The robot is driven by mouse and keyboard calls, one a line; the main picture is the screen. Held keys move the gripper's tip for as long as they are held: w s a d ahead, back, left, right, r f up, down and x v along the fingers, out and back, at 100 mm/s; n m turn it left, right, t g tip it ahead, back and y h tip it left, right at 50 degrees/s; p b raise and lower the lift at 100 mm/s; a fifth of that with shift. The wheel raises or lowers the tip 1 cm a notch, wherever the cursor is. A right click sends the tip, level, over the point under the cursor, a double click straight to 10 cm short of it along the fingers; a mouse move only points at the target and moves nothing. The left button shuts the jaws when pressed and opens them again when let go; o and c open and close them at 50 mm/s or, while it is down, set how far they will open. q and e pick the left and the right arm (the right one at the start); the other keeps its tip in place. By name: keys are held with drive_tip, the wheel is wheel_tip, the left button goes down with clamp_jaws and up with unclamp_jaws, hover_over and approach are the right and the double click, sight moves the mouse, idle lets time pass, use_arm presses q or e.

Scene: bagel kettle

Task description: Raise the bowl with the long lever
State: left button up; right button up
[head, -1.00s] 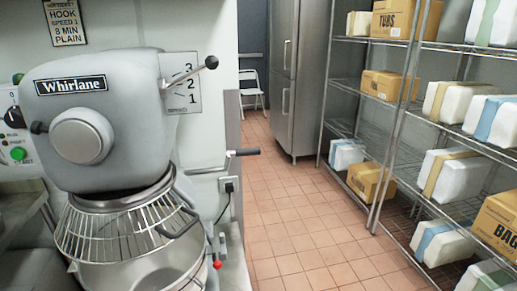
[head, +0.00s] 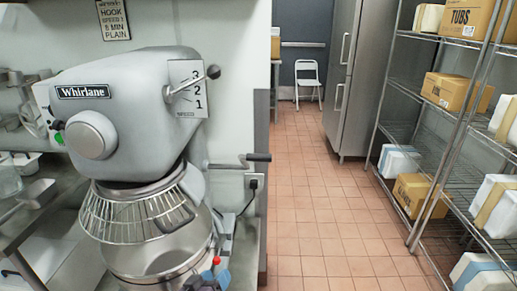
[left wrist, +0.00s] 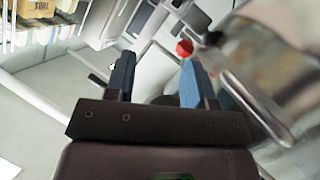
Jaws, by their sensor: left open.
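The grey Whirlane mixer (head: 130,120) stands at the left, its steel bowl (head: 160,262) under a wire guard (head: 135,215). A long lever (head: 240,162) with a black handle sticks out to the right from the mixer's side, above the bowl. A shorter lever with a dark knob (head: 212,72) is by the 3-2-1 plate. A red knob (head: 217,260) is beside the bowl. My left gripper (head: 208,281) is low beside the bowl, just below the red knob. In the left wrist view, its blue fingers (left wrist: 157,78) are apart and empty, with the red knob (left wrist: 184,47) beyond them.
A steel counter (head: 30,210) is left of the mixer. Wire shelves (head: 450,110) with boxes line the right. A tall steel cabinet (head: 355,80) and a white folding chair (head: 308,82) stand at the back. The tiled aisle (head: 320,220) is clear.

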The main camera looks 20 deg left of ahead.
sight(258, 160)
use_arm(q)
drive_tip(key=w+d+r+n+t+h+p, duration=0.1)
drive_tip(key=w+r+n+t+p, duration=0.1)
drive_tip(key=w+r+n, duration=0.6)
drive_tip(key=w+d+r+n+t+p, duration=0.25)
drive_tip(key=w+r, duration=0.25)
drive_tip(key=r, duration=0.8)
drive_tip(key=shift+n, duration=0.45)
drive_tip(key=w, duration=0.3)
drive_tip(key=w+r+p, duration=0.1)
drive_tip(key=w, duration=0.6)
drive_tip(key=shift+w+d+r, duration=0.25)
drive_tip(key=shift+w+r, duration=0.05)
drive_tip(key=shift+r, duration=0.1)
clamp_jaws()
